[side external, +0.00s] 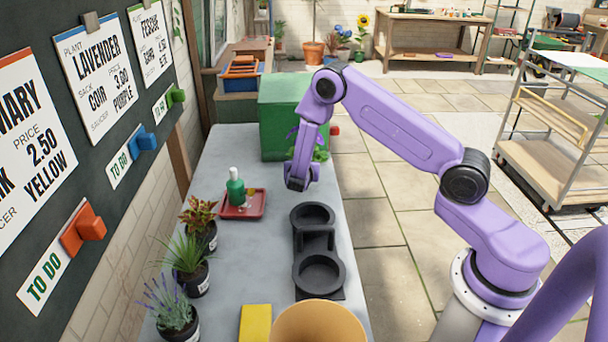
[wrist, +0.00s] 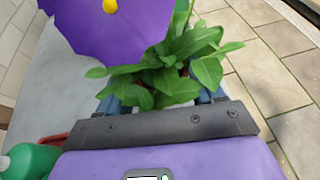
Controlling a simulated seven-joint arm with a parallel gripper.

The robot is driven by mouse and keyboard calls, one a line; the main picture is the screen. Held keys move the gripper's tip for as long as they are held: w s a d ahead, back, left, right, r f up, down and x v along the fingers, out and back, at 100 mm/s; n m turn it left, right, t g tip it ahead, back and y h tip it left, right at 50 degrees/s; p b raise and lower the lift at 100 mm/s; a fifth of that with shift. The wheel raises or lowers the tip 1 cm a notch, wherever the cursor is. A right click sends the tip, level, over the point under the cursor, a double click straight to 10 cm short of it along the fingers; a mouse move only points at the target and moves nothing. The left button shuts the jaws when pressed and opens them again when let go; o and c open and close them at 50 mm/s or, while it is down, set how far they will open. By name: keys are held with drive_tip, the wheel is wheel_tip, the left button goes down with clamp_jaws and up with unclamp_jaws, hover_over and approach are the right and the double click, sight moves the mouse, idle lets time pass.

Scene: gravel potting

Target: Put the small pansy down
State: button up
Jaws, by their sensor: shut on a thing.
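My gripper (wrist: 158,98) is shut on the small pansy, seen in the wrist view as a large purple bloom (wrist: 115,35) with a yellow centre over green leaves (wrist: 175,75). The leaves hide its pot and most of the fingers. In the side external view, the pansy's green leaves (side external: 322,154) show just behind my gripper (side external: 299,184), in front of the green box. I cannot tell whether the pansy touches the bench.
A black two-ring holder (side external: 318,242) stands on the grey bench (side external: 247,277); both rings look empty. A red tray (side external: 235,214) with a green bottle (side external: 235,188) is left of it. A green box (side external: 288,108) stands behind. Potted plants (side external: 189,263) line the left edge.

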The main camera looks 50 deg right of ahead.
drive_tip(key=shift+w+f, duration=0.2)
drive_tip(key=shift+f, duration=1.5)
drive_tip(key=o, duration=1.2)
drive_tip(key=shift+f, duration=0.15)
drive_tip(key=shift+c, duration=0.2)
